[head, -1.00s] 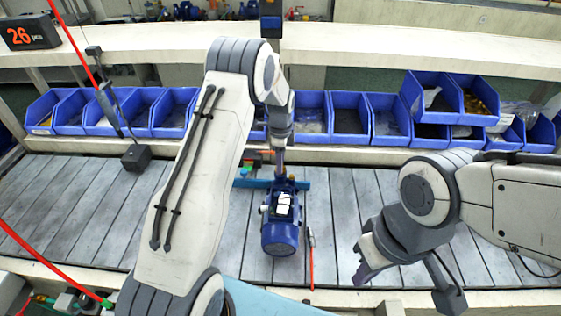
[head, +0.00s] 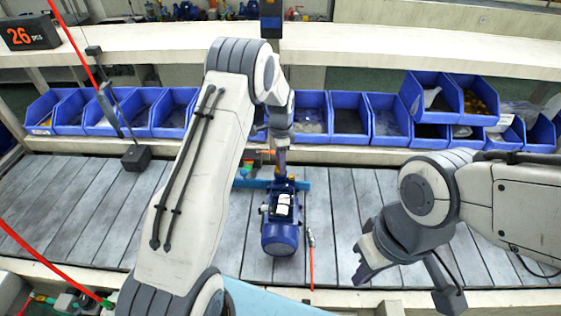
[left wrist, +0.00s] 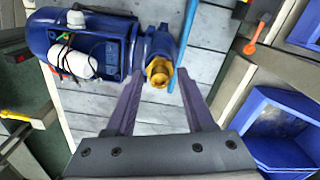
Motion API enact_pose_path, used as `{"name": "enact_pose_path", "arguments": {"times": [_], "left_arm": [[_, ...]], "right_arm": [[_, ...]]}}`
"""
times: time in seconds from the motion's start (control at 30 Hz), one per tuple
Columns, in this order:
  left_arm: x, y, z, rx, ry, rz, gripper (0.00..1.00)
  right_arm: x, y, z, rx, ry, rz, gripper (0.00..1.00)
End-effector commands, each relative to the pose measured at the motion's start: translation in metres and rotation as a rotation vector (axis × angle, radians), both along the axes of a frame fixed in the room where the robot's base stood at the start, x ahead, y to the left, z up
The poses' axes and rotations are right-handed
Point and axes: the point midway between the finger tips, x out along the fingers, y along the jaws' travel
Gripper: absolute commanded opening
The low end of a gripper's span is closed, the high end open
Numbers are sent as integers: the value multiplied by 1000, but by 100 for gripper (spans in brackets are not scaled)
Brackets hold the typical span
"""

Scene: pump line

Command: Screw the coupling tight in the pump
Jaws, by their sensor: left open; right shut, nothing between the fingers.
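The blue pump (head: 280,230) lies on the slatted bench, its motor end toward me. In the left wrist view the pump (left wrist: 95,45) shows a white cylinder and dark wires on its side. The brass-coloured coupling (left wrist: 158,72) sits at the pump's port; how deep it is seated I cannot tell. My left gripper (left wrist: 159,77) is open, one fingertip on each side of the coupling; contact is not clear. In the head view my left gripper (head: 281,165) is over the pump's far end. My right gripper (head: 366,262) is shut and empty, to the right of the pump.
A red-handled tool (head: 311,262) lies just right of the pump. A blue bar (head: 305,184) lies behind it. Blue bins (head: 350,121) line the back. A black block with a stand (head: 136,158) is at the left.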

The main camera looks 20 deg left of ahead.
Motion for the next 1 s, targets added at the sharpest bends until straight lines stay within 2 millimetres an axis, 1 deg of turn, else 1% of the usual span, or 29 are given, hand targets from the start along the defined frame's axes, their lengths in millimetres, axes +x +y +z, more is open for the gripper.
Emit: {"name": "enact_pose_path", "arguments": {"times": [0.23, 0.33, 0.6, 0.67, 0.83, 0.9, 1.0], "left_arm": [[0, 0, 0, 0, 0, 245, 54], [0, 0, 0, 0, 0, 285, 54], [0, 0, 0, 0, 0, 298, 54], [0, 0, 0, 0, 0, 344, 54], [0, 0, 0, 0, 0, 530, 54], [0, 0, 0, 0, 0, 572, 54], [0, 0, 0, 0, 0, 588, 54]], "right_arm": [[0, 0, 1, 0, 0, 0, 0], [0, 0, 1, 0, 0, 0, 0], [0, 0, 1, 0, 0, 0, 0], [0, 0, 1, 0, 0, 0, 0], [0, 0, 1, 0, 0, 0, 0], [0, 0, 1, 0, 0, 0, 0], [0, 0, 1, 0, 0, 0, 0]]}}
